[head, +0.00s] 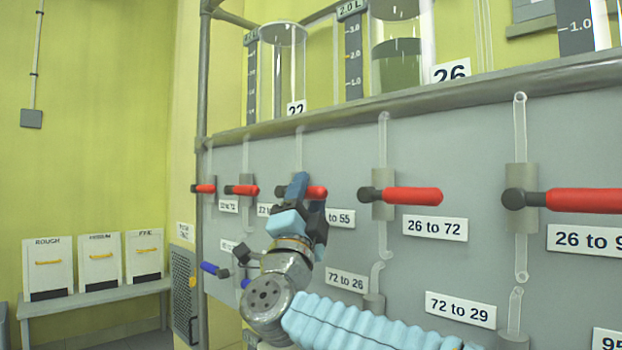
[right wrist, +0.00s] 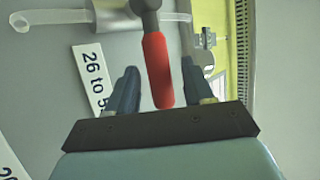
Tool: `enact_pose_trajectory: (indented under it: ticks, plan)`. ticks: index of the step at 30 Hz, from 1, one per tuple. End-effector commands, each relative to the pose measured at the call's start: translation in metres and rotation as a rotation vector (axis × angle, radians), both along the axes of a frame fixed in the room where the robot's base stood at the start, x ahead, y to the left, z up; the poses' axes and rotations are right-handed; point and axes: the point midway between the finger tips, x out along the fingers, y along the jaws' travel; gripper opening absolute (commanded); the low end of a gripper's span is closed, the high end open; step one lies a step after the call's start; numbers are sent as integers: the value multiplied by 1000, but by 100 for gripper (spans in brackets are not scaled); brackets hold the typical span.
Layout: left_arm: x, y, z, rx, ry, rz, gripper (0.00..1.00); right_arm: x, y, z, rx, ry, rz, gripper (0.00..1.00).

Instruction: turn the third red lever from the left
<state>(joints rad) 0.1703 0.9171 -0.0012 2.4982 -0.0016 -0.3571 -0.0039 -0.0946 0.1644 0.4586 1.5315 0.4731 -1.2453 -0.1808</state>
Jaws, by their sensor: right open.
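The third red lever from the left (head: 318,191) points right on the grey panel, partly covered by my right gripper (head: 303,192). In the right wrist view its red handle (right wrist: 158,72) lies between the two open fingers of my right gripper (right wrist: 160,92), with a gap visible on each side. Its dark hub and a clear pipe show above the handle there. A label (head: 340,217) reading "to 55", partly hidden, sits below the lever. My left gripper is not in view.
Other red levers flank it: the first (head: 204,188) and second (head: 244,190) at left, the fourth (head: 412,196) and fifth (head: 585,201) at right. A blue lever (head: 215,270) sits lower left. Glass reactors (head: 290,70) stand above the panel's rail (head: 400,103).

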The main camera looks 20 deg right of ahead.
Motion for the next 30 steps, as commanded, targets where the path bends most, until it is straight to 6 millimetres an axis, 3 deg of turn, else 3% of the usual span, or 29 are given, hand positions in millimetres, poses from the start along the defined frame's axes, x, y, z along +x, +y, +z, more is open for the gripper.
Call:
enact_pose_trajectory:
  ticks: [6,16,26,30]
  plan:
    - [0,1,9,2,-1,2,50,16,-12,18,1,1,0,52]
    - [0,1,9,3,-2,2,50,18,-14,19,-1,1,0,52]
    - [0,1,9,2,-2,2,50,18,-14,19,-1,1,0,3]
    - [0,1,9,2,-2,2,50,18,-14,19,-1,1,0,0]
